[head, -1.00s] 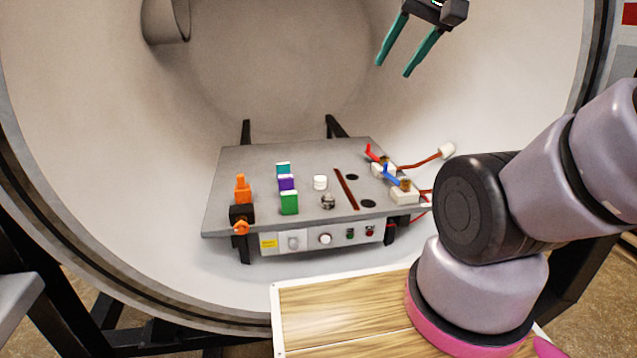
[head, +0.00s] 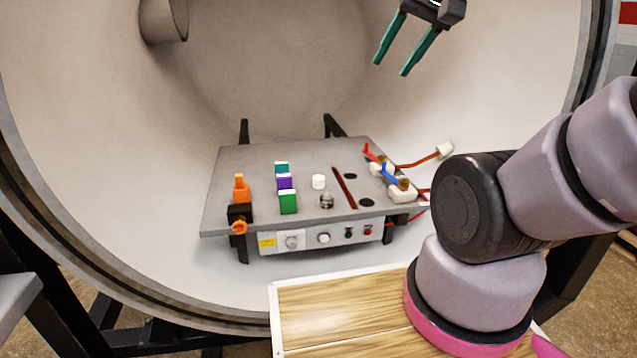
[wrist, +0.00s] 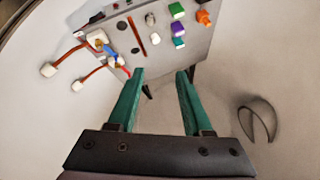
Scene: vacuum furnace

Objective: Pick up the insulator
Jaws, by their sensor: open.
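A small white cylinder (head: 318,181), which looks like the insulator, stands upright on the grey table plate (head: 240,165) inside the furnace chamber. It also shows as a small white spot in the wrist view (wrist: 155,38). A small metallic round piece (head: 326,201) sits in front of it. My gripper (head: 390,66) has two green fingers spread apart with nothing between them. It hangs high above the plate, at the upper right in the head view. In the wrist view, the plate is beyond the fingertips (wrist: 160,72).
Green (head: 288,202), purple (head: 285,182) and teal (head: 282,167) blocks stand left of the cylinder. An orange piece (head: 241,188) is at the left edge. A rust-red strip (head: 345,188), two dark holes and white wired terminals (head: 403,192) are right. The chamber wall curves around the plate.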

